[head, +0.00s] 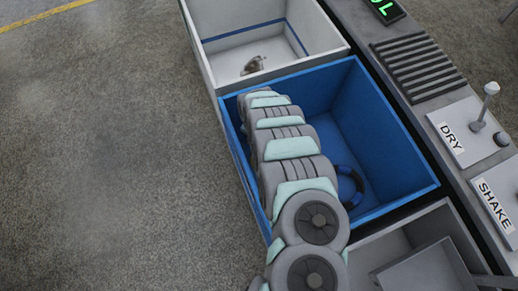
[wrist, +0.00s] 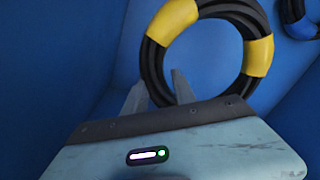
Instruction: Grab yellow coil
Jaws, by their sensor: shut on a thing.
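The yellow coil (wrist: 258,57) is a black hose ring with yellow bands. It fills the upper middle of the wrist view, against blue bin walls. My gripper (wrist: 158,88) is shut on the coil's lower left part, with one finger on each side of the black hose. In the head view my arm hides both the gripper and the yellow coil.
The blue bin (head: 385,130) surrounds my reach. A coil with blue bands (head: 352,187) lies in it right of my arm and shows at the wrist view's top right (wrist: 299,22). A white bin (head: 315,30) holds a small grey object (head: 253,65). A grey bin (head: 395,240) stands nearer.

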